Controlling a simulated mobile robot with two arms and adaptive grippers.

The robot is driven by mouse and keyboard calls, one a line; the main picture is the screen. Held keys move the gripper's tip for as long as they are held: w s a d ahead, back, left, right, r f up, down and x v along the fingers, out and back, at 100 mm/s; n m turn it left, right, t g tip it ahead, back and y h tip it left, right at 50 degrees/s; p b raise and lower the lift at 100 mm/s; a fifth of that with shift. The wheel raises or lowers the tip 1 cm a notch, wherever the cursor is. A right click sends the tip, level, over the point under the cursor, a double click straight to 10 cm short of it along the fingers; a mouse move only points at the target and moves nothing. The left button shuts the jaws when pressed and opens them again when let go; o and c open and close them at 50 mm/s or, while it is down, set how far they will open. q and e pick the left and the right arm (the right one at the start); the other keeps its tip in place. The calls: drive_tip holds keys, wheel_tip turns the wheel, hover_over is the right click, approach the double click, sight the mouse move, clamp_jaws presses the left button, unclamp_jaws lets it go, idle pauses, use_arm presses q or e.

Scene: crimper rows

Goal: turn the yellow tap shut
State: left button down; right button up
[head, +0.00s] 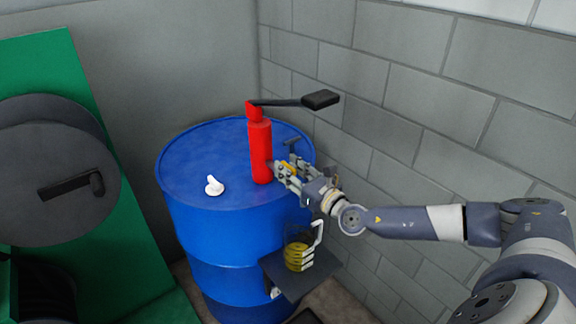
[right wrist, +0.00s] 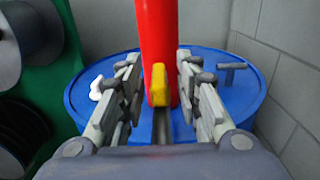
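The yellow tap (right wrist: 159,84) sits on the near side of the red upright cylinder (right wrist: 157,35) in the right wrist view, standing upright. In the head view the red cylinder (head: 260,150) stands on the blue drum (head: 195,150), and the tap is mostly hidden by my gripper. My right gripper (head: 279,170) is at the cylinder's right side. In the right wrist view its fingers (right wrist: 159,72) are apart, one on each side of the tap, with gaps visible. My left gripper is not in view.
A black lever (head: 318,100) juts right from the cylinder's top. A white fitting (head: 214,186) and a dark T-handle (right wrist: 231,68) are on the drum. A dark shelf (head: 290,283) with a yellow item (head: 297,256) hangs at its front. A block wall (head: 420,100) stands close on the right.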

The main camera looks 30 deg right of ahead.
drive_tip(key=shift+w, duration=0.4)
drive_tip(key=shift+c, duration=0.3)
clamp_jaws()
